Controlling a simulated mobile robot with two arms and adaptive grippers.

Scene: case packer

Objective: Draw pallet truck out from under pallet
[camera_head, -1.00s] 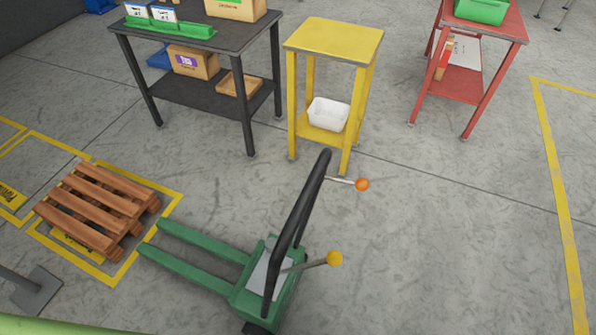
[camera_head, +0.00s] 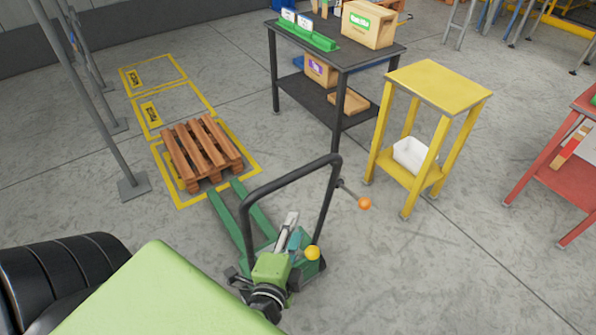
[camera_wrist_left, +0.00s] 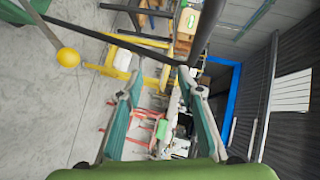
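The green pallet truck (camera_head: 231,222) stands on the floor, its forks pointing to the back left. Its fork tips lie by the near edge of the wooden pallet (camera_head: 202,151) and look clear of it. Its black loop handle (camera_head: 246,224) rises with an orange knob and a yellow knob. My left gripper (camera_head: 294,226) is over the truck body, inside the handle loop as seen from the head. In the left wrist view, its fingers (camera_wrist_left: 158,75) are apart with nothing between them, and the black handle bar (camera_wrist_left: 105,37) crosses beyond the tips. My right gripper is not in view.
A yellow stand (camera_head: 438,84) with a white bin is right of the truck. A dark table (camera_head: 337,60) with boxes is behind. A red table (camera_head: 560,180) is at the right edge. A grey post (camera_head: 90,90) stands left of the pallet. Floor at lower right is clear.

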